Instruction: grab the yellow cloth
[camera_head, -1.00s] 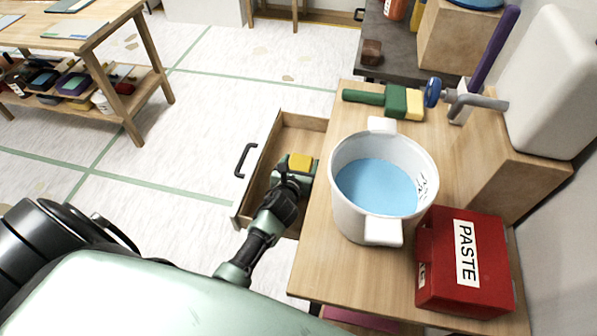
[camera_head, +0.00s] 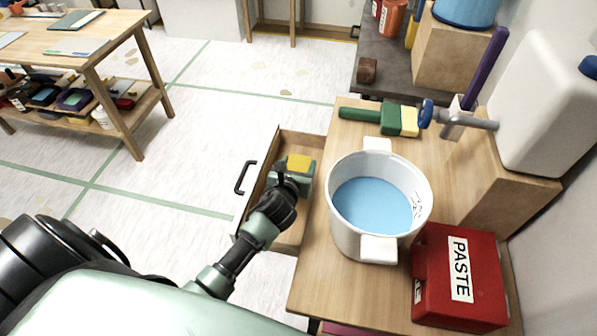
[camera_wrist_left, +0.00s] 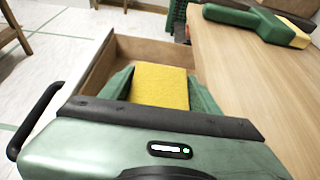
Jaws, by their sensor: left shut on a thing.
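The yellow cloth (camera_head: 299,163) is a small folded block inside the open drawer (camera_head: 292,137). In the left wrist view the cloth (camera_wrist_left: 160,86) sits between the two green fingers of my left gripper (camera_wrist_left: 160,90). My left gripper (camera_head: 298,172) reaches down into the drawer and is shut on the cloth. Its lower part and the finger contact are partly hidden by the gripper body. My right gripper is not in view.
The drawer's black handle (camera_head: 245,177) faces left. On the wooden table right of the drawer stand a white pot (camera_head: 345,225) of blue liquid, a red PASTE box (camera_head: 435,275) and a green-handled brush (camera_head: 385,119). Open floor lies left of the drawer.

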